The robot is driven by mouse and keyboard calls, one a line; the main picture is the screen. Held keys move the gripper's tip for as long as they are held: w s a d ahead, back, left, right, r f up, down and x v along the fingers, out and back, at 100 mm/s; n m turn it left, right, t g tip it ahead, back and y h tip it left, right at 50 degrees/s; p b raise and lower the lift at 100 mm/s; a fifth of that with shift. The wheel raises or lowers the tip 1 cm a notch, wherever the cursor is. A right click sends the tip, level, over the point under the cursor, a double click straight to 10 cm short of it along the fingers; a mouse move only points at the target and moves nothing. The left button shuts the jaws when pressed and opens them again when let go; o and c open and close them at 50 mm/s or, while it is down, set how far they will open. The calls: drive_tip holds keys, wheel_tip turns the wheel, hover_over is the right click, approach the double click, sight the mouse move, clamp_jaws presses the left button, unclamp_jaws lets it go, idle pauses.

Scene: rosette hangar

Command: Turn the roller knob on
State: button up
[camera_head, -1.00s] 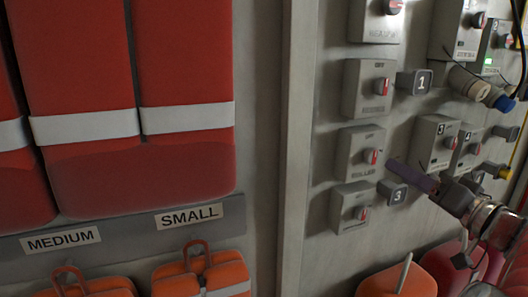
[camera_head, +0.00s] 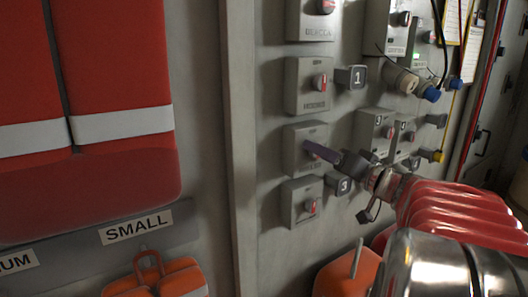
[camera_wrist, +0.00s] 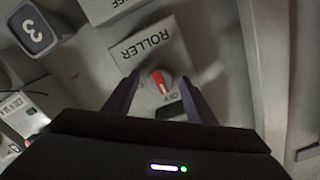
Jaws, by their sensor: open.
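The roller box (camera_wrist: 145,45) is a grey wall box whose label reads ROLLER, seen upside down in the wrist view. Its round knob (camera_wrist: 160,82) has a red face with a pale pointer. My gripper (camera_wrist: 162,78) is open, with one dark finger on each side of the knob; I cannot tell whether they touch it. In the head view the same roller box (camera_head: 296,138) is third down in the left column. My gripper (camera_head: 318,150) reaches it from the right and mostly hides the knob there.
Similar knob boxes sit above (camera_head: 305,72) and below (camera_head: 293,190) the roller box. Numbered blocks 1 (camera_head: 351,78) and 3 (camera_head: 338,184) jut from the wall close by. More boxes and plugs lie to the right. Orange bags (camera_head: 165,280) hang at lower left.

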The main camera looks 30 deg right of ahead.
drive_tip(key=shift+c, duration=0.2)
drive_tip(key=c, duration=1)
drive_tip(key=shift+m, duration=0.4)
drive_tip(key=m, duration=1.7)
drive_tip(key=shift+f, duration=0.3)
drive_tip(key=shift+m, duration=0.3)
